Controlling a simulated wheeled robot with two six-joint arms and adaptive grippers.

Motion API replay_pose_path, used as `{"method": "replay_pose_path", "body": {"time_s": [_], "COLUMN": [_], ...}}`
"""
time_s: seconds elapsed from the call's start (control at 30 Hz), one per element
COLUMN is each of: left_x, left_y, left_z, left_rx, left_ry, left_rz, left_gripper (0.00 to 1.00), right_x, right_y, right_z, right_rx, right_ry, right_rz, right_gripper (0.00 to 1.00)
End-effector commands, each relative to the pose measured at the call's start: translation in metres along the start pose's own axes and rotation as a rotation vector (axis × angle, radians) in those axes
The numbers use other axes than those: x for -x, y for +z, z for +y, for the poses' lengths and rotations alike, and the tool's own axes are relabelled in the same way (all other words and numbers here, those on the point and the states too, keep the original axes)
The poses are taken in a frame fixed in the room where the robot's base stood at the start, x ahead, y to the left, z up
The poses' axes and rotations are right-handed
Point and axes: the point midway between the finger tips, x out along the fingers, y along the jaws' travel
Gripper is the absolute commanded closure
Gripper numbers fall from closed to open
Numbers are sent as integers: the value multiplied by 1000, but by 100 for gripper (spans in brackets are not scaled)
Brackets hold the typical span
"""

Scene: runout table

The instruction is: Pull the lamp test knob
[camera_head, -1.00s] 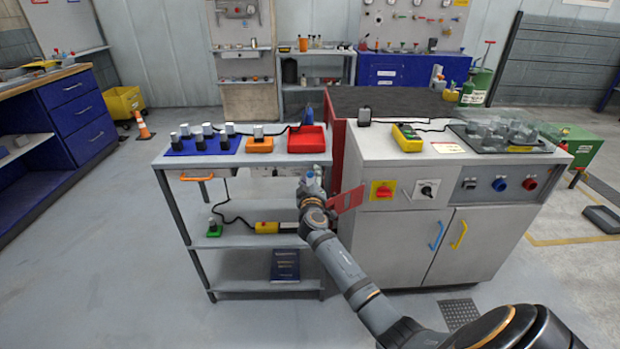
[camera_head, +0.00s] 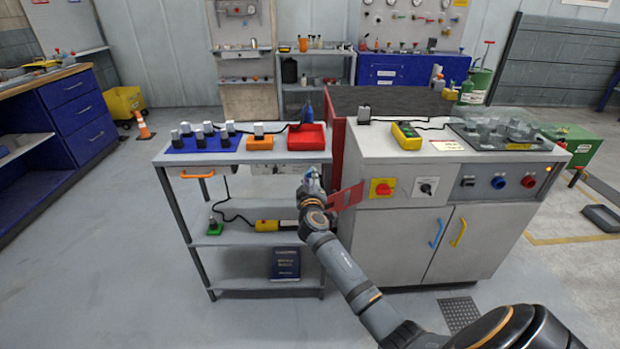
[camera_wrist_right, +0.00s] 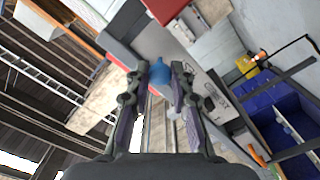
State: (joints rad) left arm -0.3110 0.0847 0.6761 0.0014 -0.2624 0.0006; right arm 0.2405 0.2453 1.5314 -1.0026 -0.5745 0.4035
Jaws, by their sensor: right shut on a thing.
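My right gripper (camera_head: 312,181) is in front of the gap between the grey shelf table and the white cabinet (camera_head: 390,255). It is shut on a small blue knob-like thing (camera_wrist_right: 160,72) in the right wrist view. The thing's label is not readable, so I cannot tell which control it is. On the cabinet's right front panel are a blue knob (camera_head: 499,184) and a red knob (camera_head: 528,182), both well away from the gripper. A small orange lamp (camera_head: 549,168) glows at that panel's upper right. My left gripper is not in view.
A red plate (camera_head: 346,197) stands close to the right of my gripper. A red rotary switch (camera_head: 383,188) and a black one (camera_head: 426,188) are on the cabinet front.

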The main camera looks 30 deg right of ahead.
Motion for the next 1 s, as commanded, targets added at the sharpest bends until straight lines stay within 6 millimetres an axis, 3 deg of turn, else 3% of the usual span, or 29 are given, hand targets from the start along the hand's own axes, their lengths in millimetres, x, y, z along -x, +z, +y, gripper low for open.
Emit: {"method": "replay_pose_path", "body": {"time_s": [0.07, 0.1, 0.27, 0.63, 1.0], "left_x": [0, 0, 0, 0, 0], "left_y": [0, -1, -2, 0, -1], "left_z": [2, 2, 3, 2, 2], "left_rx": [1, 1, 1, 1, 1], "left_ry": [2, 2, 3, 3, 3], "left_rz": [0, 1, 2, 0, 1], "left_gripper": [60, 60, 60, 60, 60], "right_x": [0, 0, 0, 7, 90], "right_y": [-1, -1, -1, -1, 0], "right_z": [0, 0, 0, 0, -1], "right_rx": [-1, -1, -1, -1, -3], "right_ry": [0, 0, 0, -1, -3], "right_rz": [1, 1, 1, 2, 0], "right_gripper": [100, 75, 54, 54, 54]}}
